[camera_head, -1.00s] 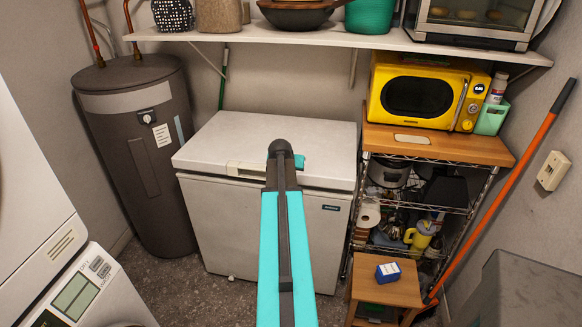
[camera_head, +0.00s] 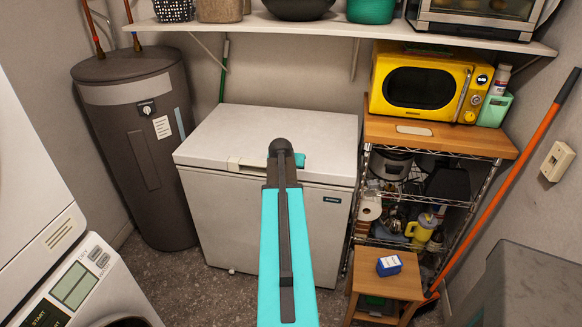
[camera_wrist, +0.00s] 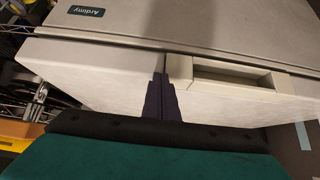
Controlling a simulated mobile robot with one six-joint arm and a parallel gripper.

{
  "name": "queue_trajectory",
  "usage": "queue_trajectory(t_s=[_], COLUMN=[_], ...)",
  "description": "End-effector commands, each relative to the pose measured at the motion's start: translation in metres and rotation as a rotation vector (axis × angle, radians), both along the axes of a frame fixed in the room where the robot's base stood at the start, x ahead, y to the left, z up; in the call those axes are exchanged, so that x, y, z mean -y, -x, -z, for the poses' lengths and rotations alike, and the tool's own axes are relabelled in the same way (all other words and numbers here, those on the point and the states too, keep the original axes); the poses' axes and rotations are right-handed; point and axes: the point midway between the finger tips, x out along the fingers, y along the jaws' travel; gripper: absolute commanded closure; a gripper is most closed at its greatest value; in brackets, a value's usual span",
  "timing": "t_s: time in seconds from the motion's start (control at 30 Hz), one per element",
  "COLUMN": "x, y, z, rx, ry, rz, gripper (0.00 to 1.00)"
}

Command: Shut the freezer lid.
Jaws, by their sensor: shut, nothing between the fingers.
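The white chest freezer (camera_head: 262,225) stands against the back wall. Its lid (camera_head: 250,125) lies flat or almost flat on the body, with a thin dark seam along the front; I cannot tell if it is fully seated. My arm reaches over the lid's front edge and hides part of it. My gripper (camera_wrist: 163,98) is shut and empty, with its dark fingers at the lid's front edge, beside the pale recessed handle (camera_wrist: 235,78). Whether the fingers touch the lid is unclear. The freezer lid also shows in the wrist view (camera_wrist: 95,75).
A grey water heater (camera_head: 140,150) stands left of the freezer. A wire rack with a yellow microwave (camera_head: 425,85) and a small wooden stool (camera_head: 385,285) are at right. A shelf (camera_head: 330,28) hangs above. A stacked washer (camera_head: 75,285) is at near left.

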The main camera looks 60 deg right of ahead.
Motion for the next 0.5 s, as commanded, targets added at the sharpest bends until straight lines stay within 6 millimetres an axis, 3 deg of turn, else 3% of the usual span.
queue_trajectory(t_s=[0.07,0.33,0.5], x=[-0.003,-0.002,-0.017], y=[0.001,-0.002,0.006], z=[-0.003,-0.047,-0.057], rx=[-0.004,0.008,0.008], ry=[-0.009,0.013,0.015], rz=[0.001,-0.003,-0.001], gripper=[1.0,1.0,1.0])
